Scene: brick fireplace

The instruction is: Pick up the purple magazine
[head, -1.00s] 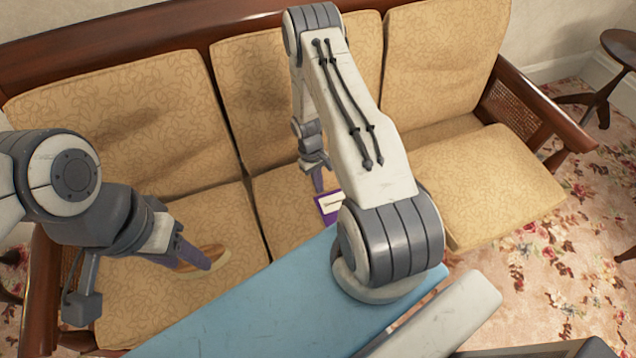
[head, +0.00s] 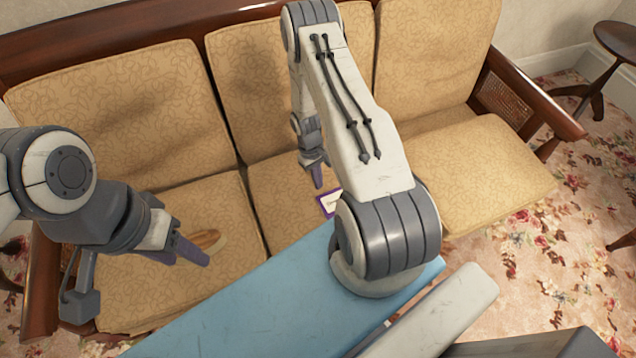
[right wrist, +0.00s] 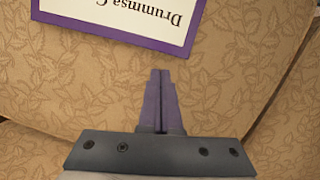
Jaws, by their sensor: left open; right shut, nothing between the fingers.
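The purple magazine (head: 325,204) lies on the middle seat cushion of the sofa, mostly hidden behind my right arm in the head view. In the right wrist view the magazine (right wrist: 120,22) shows at the top, with a purple border, a white panel and upside-down lettering. My right gripper (right wrist: 160,75) is shut and empty, apart from the magazine's near purple edge. It also shows in the head view (head: 317,185) beside the magazine. My left gripper (head: 190,255) is open over the left seat cushion.
The sofa (head: 508,175) has tan patterned cushions and a dark wooden frame. A brown oval object (head: 207,240) lies on the left cushion, partly behind my left gripper. A small dark round table (head: 618,38) stands at the far right. The right cushion is clear.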

